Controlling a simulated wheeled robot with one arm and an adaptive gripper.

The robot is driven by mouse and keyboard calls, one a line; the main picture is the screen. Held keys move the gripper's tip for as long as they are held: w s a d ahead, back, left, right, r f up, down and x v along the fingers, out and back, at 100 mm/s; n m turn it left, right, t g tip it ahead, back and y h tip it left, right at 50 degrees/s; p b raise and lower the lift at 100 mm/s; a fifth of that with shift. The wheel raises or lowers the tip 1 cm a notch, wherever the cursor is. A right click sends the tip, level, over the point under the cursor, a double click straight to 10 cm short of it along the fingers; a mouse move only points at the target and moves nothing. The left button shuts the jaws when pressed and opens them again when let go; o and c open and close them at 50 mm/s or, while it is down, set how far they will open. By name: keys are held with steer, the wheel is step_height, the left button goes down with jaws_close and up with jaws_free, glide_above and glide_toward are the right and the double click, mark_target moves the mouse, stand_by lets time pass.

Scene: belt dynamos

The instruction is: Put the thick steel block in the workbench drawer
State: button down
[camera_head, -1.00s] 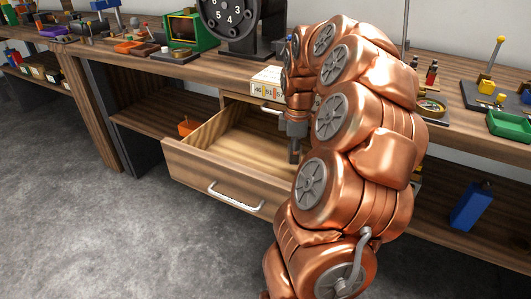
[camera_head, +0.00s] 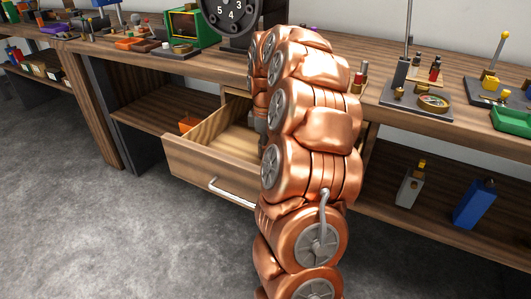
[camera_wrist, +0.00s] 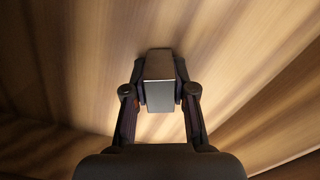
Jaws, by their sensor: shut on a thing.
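The thick steel block (camera_wrist: 160,97) shows in the wrist view as a grey metal piece between the two fingers of my gripper (camera_wrist: 160,98). The fingers are shut on it from both sides. Pale wood grain fills the view behind it; I cannot tell whether the block touches the wood. The workbench drawer (camera_head: 190,176) is pulled open in the head view, with its bare wooden floor showing at the left.
The workbench top (camera_head: 345,88) above holds a large black dial (camera_head: 233,15), a green-framed box (camera_head: 187,25) and small tools. An orange item (camera_head: 188,124) sits on the left shelf. A grey bottle-like thing (camera_head: 408,188) and a blue one (camera_head: 473,204) stand on the right lower shelf.

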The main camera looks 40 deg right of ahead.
steer(key=shift+f, duration=0.45)
steer(key=shift+r, duration=0.15)
steer(key=c, duration=0.9)
jaws_free()
steer(key=shift+c, duration=0.2)
step_height(320, 180, up, 11)
steer(key=shift+r+p, duration=0.1)
steer(key=shift+p, duration=1.15)
steer(key=shift+r, duration=0.4)
